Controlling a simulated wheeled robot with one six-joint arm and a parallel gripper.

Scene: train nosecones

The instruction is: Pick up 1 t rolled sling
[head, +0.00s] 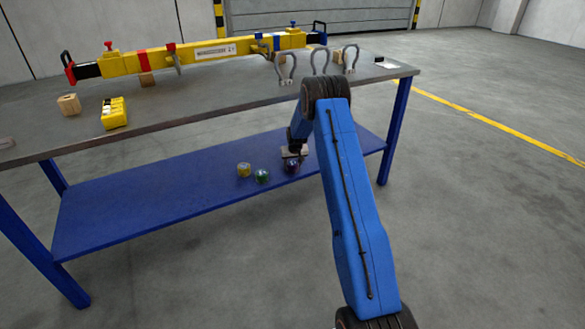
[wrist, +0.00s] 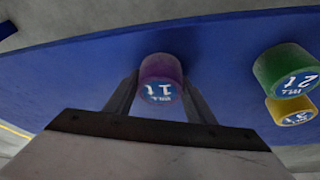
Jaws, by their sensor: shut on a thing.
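The 1 t rolled sling (wrist: 161,70) is a purple roll with a blue and white label reading "1 t", in the middle of the wrist view. My gripper (wrist: 158,95) is shut on it, with one finger on each side. In the head view the purple sling (head: 292,167) shows low at the end of my arm, over the blue lower shelf (head: 150,205). My gripper (head: 293,155) partly covers it there. I cannot tell whether the sling still touches the shelf.
A green 2 t sling (head: 262,176) and a yellow 3 t sling (head: 244,170) stand left of it on the shelf. The tabletop (head: 200,105) overhangs the shelf and bears a yellow beam (head: 195,52), shackles (head: 320,62) and a yellow box (head: 114,113). A blue leg (head: 395,130) stands at right.

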